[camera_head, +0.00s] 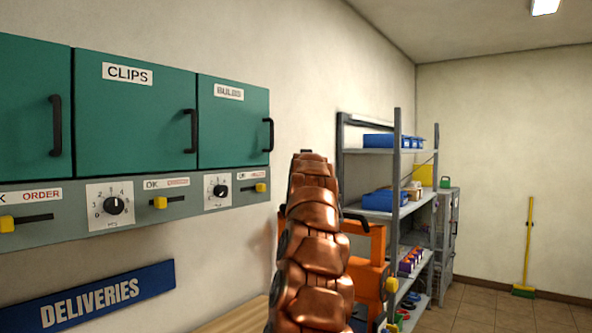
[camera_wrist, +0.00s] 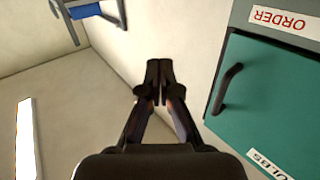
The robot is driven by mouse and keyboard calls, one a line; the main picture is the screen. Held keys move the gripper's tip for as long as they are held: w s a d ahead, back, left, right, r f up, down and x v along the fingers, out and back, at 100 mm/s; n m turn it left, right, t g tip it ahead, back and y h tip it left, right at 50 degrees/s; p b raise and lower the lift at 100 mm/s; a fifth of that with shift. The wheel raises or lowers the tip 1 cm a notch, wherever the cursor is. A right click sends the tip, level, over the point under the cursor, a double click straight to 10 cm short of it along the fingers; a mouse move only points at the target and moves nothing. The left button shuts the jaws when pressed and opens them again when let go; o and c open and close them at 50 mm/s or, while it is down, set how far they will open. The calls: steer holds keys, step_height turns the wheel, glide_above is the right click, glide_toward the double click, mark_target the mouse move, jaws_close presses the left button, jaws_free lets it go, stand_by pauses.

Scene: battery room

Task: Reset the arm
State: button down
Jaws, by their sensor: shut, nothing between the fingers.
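My gripper (camera_wrist: 159,70) shows in the wrist view with its two dark fingertips together and nothing between them. It is in open air in front of the plain wall, with the teal bulbs cabinet door (camera_wrist: 262,100) to its right in that view. It appears apart from the door and its black handle (camera_wrist: 227,88). In the head view my copper arm rises in the middle of the picture, and I cannot make out the fingertips there.
Teal cabinets marked clips (camera_head: 135,120) and bulbs (camera_head: 232,130) hang on the left wall above a grey panel with dials and yellow sliders. A deliveries sign (camera_head: 95,292) is below. A shelf rack (camera_head: 397,170) and a yellow broom (camera_head: 528,245) stand farther back. The floor at right looks clear.

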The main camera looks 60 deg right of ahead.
steer(key=shift+s, duration=0.35)
steer(key=w+a+f+n+y, duration=0.2)
steer(key=w+a+f+y, duration=0.3)
steer(key=a, duration=0.6)
steer(key=w+a+f+n+y, duration=0.25)
steer(key=w+a+f, duration=0.45)
steer(key=a, duration=0.4)
steer(key=s+a+f+n+g+y, duration=0.1)
steer(key=a+f+n+y, duration=0.15)
steer(key=a+f, duration=0.55)
steer(key=s+a+f+n+g+y, duration=0.1)
steer(key=s+a+f+y, duration=0.2)
steer(key=a, duration=1)
steer(key=s+a+f+n+g+y, duration=0.2)
steer(key=s+a+f+g, duration=0.3)
steer(key=s+a+f, duration=0.95)
steer(key=s+a+f+g, duration=0.2)
steer(key=s+f, duration=0.3)
steer(key=s, duration=0.6)
steer(key=s+a+f+g, duration=0.3)
steer(key=s+f, duration=0.2)
steer(key=s, duration=0.6)
steer(key=shift+a+f+n, duration=0.3)
steer(key=shift+a+n, duration=0.1)
